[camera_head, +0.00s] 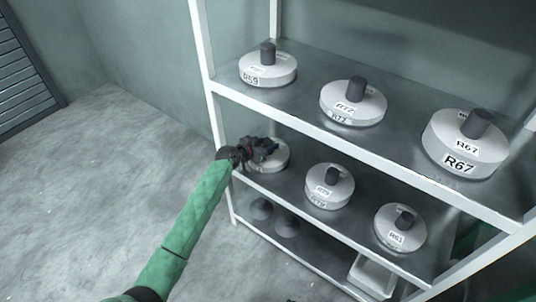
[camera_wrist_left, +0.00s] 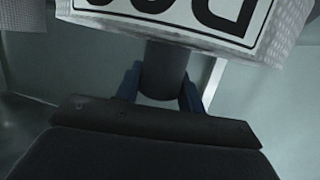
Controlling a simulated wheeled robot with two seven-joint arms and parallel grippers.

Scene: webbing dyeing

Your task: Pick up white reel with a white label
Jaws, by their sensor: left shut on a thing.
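A white reel (camera_head: 275,158) sits at the left end of the middle shelf, partly hidden behind my left gripper (camera_head: 262,150). In the left wrist view, the white reel's white label (camera_wrist_left: 180,12) with large black characters fills the top, cut off by the edge. The reel's dark post (camera_wrist_left: 163,75) stands between the two blue fingers of my left gripper (camera_wrist_left: 160,90), which is shut on it. I cannot tell whether the reel touches the shelf. My right gripper is not in view.
Dark cones (camera_head: 286,226) and a white bin (camera_head: 371,277) are below. The floor at left is clear.

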